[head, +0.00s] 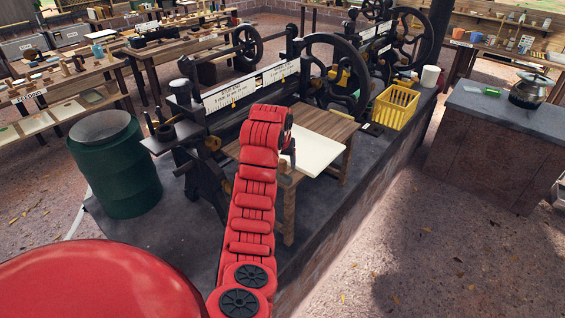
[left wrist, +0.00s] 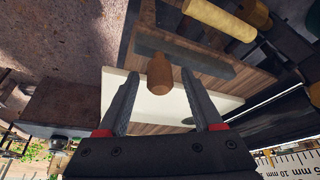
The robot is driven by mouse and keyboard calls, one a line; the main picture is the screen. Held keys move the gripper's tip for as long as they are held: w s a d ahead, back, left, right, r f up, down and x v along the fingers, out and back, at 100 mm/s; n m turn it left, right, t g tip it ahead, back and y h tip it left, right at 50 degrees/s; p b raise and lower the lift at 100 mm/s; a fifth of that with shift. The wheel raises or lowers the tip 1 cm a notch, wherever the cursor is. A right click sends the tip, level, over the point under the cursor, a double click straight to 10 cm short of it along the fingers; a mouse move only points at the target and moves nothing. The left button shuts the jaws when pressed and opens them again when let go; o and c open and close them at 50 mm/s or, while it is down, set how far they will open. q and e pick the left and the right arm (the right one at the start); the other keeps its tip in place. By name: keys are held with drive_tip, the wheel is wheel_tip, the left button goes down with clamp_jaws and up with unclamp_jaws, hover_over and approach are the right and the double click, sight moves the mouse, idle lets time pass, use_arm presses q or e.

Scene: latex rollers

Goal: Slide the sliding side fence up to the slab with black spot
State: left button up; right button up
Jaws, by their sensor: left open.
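A white slab (head: 318,153) lies on the wooden table in front of the roller machine. In the left wrist view the slab (left wrist: 150,105) is below the fingers, with a small dark patch near its lower edge, partly covered by a finger. A dark grey bar with a rounded wooden knob (left wrist: 160,74), seemingly the sliding side fence (left wrist: 205,65), lies along the slab's upper edge in that view. I cannot tell whether they touch. My left gripper (left wrist: 160,82) is open, its fingers on either side of the knob. In the head view my red arm hides the fence. My right gripper is not in view.
The roller machine (head: 235,97) with its large black wheel stands behind the table (head: 320,122). A yellow crate (head: 396,106) is to the right and a green barrel (head: 112,165) to the left. Yellowish rollers (left wrist: 218,18) lie beyond the fence in the wrist view.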

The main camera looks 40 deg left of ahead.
use_arm(q)
drive_tip(key=shift+c, duration=0.2)
clamp_jaws()
idle(1.1)
